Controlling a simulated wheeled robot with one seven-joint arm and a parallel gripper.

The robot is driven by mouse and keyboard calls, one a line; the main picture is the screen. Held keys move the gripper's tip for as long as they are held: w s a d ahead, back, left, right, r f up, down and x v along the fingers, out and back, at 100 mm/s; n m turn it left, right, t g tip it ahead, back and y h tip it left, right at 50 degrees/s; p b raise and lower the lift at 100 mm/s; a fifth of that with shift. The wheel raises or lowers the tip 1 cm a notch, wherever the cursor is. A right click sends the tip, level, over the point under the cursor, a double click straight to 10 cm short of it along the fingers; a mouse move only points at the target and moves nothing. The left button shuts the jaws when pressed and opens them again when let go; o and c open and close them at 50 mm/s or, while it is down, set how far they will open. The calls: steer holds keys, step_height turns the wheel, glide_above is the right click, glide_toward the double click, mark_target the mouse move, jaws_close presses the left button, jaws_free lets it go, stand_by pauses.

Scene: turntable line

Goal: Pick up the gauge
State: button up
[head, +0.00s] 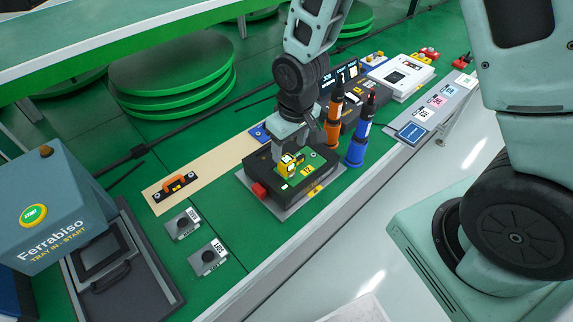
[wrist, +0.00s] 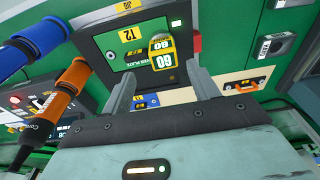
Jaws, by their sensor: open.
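The gauge appears to be the small yellow block with dark and white label panels (head: 288,164), standing on the green top of a dark jig box (head: 257,180). In the wrist view the gauge (wrist: 162,52) shows yellow with dark marks. My gripper (head: 290,150) is right above the gauge in the head view and partly covers it. In the wrist view my gripper (wrist: 162,76) is open, its two fingers apart, with the gauge ahead between their lines. Nothing is held. I cannot tell whether a finger touches the gauge.
An orange bottle-shaped tool (head: 333,120) and a blue one (head: 358,138) stand close to the right of the jig. An orange-handled piece (head: 174,186) lies on a tan strip at left. Two grey button boxes (head: 183,224) sit in front.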

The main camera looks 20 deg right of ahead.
mark_target(287, 159)
steer(key=shift+a+f+p, duration=0.2)
steer(key=shift+f+p, duration=0.1)
steer(key=shift+f, duration=1.15)
steer(key=shift+a+f+p, duration=0.15)
steer(key=shift+f+p, duration=0.15)
steer(key=shift+f, duration=1.15)
jaws_close()
